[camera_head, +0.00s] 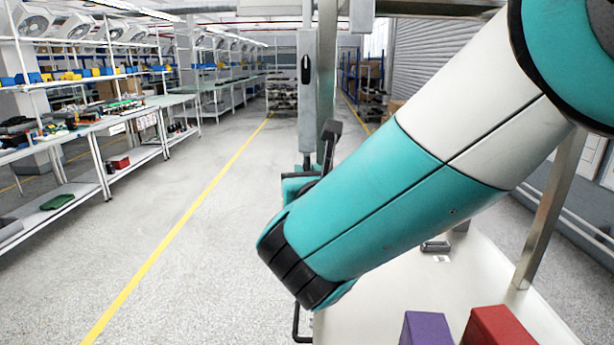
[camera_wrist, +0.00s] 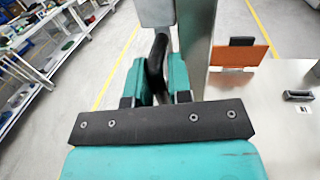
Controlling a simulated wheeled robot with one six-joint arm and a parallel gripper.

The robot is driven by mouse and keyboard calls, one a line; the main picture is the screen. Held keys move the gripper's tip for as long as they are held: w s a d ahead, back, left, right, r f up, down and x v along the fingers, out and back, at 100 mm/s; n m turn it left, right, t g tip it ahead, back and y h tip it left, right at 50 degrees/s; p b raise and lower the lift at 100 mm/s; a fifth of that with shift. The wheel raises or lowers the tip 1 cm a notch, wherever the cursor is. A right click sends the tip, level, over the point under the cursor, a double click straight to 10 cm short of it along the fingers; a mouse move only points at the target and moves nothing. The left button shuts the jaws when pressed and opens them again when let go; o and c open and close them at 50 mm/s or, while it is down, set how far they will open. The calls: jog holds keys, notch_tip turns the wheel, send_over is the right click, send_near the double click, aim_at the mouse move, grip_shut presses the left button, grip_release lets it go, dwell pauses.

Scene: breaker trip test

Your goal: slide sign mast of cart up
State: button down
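The mast (camera_head: 326,75) is a grey upright post in the middle of the head view. It also shows in the wrist view (camera_wrist: 194,50), just right of my gripper. A grey box (camera_head: 307,90) with a black slot is on its left side. In the wrist view the handle (camera_wrist: 157,65) runs between the two teal fingers of my gripper (camera_wrist: 157,75). Little gap shows on either side, but I cannot tell whether the fingers press on it. In the head view my arm hides most of the gripper.
A pale cart top (camera_head: 475,275) lies at lower right, with a purple box (camera_head: 426,328) and a red box (camera_head: 494,327). An orange panel (camera_wrist: 240,56) stands right of the post. Shelved workbenches (camera_head: 90,135) line the left. The floor between is clear.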

aim_at(302, 121)
jog(key=shift+a+r+p, duration=0.2)
jog(key=shift+r+p, duration=4.4)
jog(key=c, duration=1.2)
grip_release()
jog(key=shift+o, duration=0.3)
jog(key=shift+s+f, duration=0.1)
jog(key=shift+s, duration=0.05)
jog(key=shift+s+f+b, duration=0.1)
jog(key=shift+s+b, duration=0.2)
jog(key=shift+b, duration=0.05)
jog(key=s+d+b, duration=0.3)
jog(key=s+b, duration=0.3)
jog(key=s, duration=1)
jog(key=shift+s, duration=0.2)
